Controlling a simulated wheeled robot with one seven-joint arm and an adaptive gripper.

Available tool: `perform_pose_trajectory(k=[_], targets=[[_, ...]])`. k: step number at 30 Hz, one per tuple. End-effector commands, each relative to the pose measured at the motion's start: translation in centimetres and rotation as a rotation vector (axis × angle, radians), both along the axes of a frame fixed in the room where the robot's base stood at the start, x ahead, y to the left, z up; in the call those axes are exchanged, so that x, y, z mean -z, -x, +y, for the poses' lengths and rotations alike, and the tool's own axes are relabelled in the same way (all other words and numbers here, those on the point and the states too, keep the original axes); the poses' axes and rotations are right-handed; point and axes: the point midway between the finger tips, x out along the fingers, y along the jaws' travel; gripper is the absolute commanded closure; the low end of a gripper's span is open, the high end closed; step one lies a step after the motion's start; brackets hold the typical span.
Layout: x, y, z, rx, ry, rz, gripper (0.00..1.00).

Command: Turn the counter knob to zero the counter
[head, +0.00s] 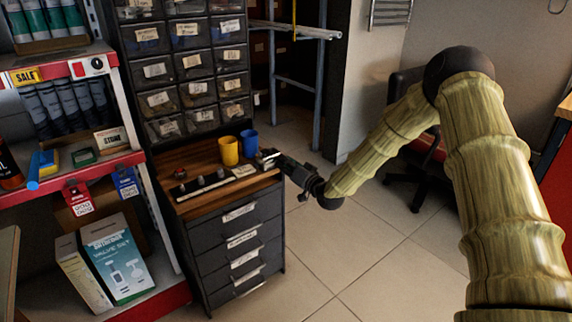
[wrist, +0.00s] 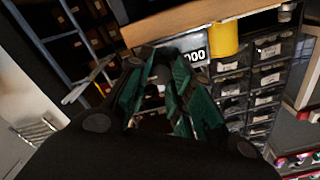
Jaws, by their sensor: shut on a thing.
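The counter (wrist: 194,56) shows in the wrist view as a dark box with a white display just beyond my fingers. Its visible digits read as zeros; its left part is hidden by a finger. My gripper (wrist: 160,80) has green-padded fingers shut on a small greyish piece, which appears to be the counter knob (wrist: 160,73), mostly hidden between them. In the head view my gripper (head: 276,160) reaches from the right to the right edge of the wooden cabinet top (head: 190,158), where the counter and knob are too small and covered to make out.
A yellow mug (head: 228,151) and a blue mug (head: 249,142) stand close behind my gripper. A strip with several small knobs (head: 202,181) lies at the cabinet's front. Small-parts drawers (head: 188,68) rise behind. A stocked shelf (head: 90,175) is at left.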

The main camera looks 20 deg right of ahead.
Motion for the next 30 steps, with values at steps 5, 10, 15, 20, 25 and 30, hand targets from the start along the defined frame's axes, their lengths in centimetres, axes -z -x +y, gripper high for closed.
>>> perform_pose_trajectory(k=[5,10,15,20,25,30], targets=[[0.3,0.1,0.0,-0.001,0.0,0.005,1.0],[0.3,0.1,0.0,-0.001,0.001,0.005,0.69],[0.2,0.1,0.0,-0.001,0.0,0.003,0.55],[0.1,0.0,0.0,0.0,0.001,0.002,0.55],[0.1,0.6,-0.2,0.0,0.001,0.002,0.55],[0.1,2.6,-1.0,0.001,-0.002,0.003,0.55]])
